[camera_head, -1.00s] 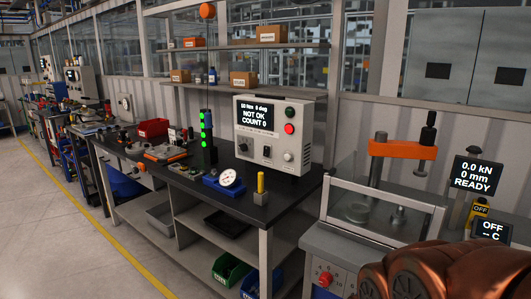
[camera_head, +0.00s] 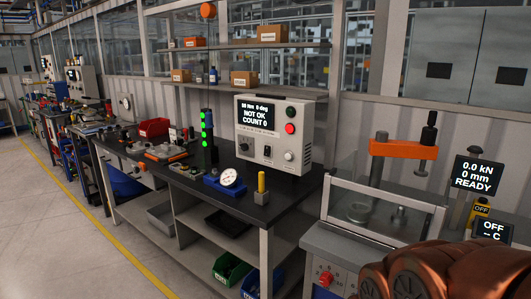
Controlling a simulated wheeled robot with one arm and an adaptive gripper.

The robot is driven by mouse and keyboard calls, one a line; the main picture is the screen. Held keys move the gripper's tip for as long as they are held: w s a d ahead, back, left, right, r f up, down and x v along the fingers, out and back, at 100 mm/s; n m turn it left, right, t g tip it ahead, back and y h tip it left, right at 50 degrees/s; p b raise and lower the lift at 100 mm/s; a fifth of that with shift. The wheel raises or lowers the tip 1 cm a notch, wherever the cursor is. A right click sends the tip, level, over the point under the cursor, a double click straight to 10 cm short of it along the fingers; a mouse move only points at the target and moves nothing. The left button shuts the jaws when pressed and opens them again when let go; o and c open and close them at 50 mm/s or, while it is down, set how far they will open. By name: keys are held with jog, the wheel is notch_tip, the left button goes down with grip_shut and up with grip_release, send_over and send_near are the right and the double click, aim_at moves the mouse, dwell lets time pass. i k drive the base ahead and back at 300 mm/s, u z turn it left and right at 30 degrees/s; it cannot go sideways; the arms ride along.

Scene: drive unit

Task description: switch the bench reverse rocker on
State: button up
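A light grey controller box (camera_head: 272,133) stands on the dark bench top (camera_head: 262,208). Its screen (camera_head: 257,115) reads NOT OK and COUNT 0 under a small torque and angle line. Its front has a green button, a red button (camera_head: 290,128), a dark knob (camera_head: 244,147), a pale knob (camera_head: 288,155) and a small dark switch-like part (camera_head: 267,151). That part is too small to tell whether it is the reverse rocker or how it is set. No gripper fingers show in this view.
A dial gauge (camera_head: 229,178) on a blue base and a block with a yellow pin (camera_head: 261,185) stand in front of the box. A black post with green lights (camera_head: 207,138) is left of it. A press with an orange arm (camera_head: 395,149) and clear guard is at right.

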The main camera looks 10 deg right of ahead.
aim_at(267, 149)
jog(key=u, duration=0.85)
jog(key=i, duration=1)
jog(key=u, duration=0.6)
jog(key=i, duration=1.05)
jog(key=z, duration=0.85)
jog(key=i, duration=0.35)
jog(key=z, duration=0.25)
